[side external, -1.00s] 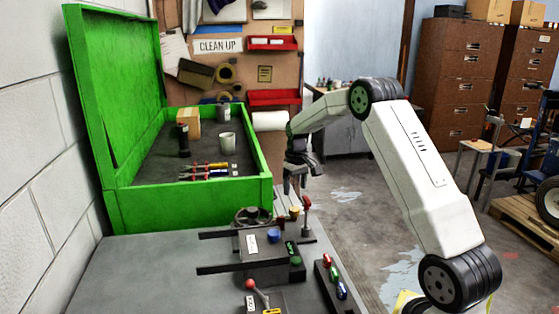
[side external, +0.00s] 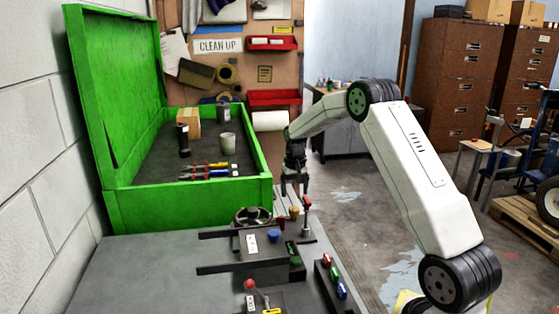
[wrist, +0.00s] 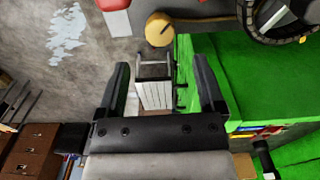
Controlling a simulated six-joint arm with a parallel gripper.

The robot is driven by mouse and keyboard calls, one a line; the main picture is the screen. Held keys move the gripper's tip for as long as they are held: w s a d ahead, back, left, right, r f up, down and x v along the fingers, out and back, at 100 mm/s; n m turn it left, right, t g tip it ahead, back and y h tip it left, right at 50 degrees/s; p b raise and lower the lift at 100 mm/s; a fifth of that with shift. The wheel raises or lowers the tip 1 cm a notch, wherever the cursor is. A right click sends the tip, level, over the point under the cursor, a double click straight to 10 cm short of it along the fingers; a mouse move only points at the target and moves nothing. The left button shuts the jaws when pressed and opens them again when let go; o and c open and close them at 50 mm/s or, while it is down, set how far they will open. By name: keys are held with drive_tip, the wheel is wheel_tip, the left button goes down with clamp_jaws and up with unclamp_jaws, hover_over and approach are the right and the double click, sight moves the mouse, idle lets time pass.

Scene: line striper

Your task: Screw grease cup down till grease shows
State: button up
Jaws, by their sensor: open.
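A brass-coloured round cap, which looks like the grease cup (side external: 294,213), stands at the far right edge of the grey bench. It also shows as a tan disc in the wrist view (wrist: 159,29), beyond my fingertips. My gripper (side external: 294,190) points down just above that cap, open and empty. In the wrist view my two fingers (wrist: 160,68) are spread wide with nothing between them, and the cap is ahead of the gap. I cannot see any grease.
A black handwheel (side external: 253,216) stands left of the cap. A red-topped post (side external: 306,204) stands close on its right. A blue knob (side external: 273,237) is nearer the camera. An open green toolbox (side external: 190,205) fills the left.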

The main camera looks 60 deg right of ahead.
sight(294, 208)
drive_tip(key=shift+f, duration=3.25)
clamp_jaws()
drive_tip(key=shift+m, duration=0.8)
unclamp_jaws()
drive_tip(key=shift+r, duration=0.15)
drive_tip(key=shift+r, duration=3.8)
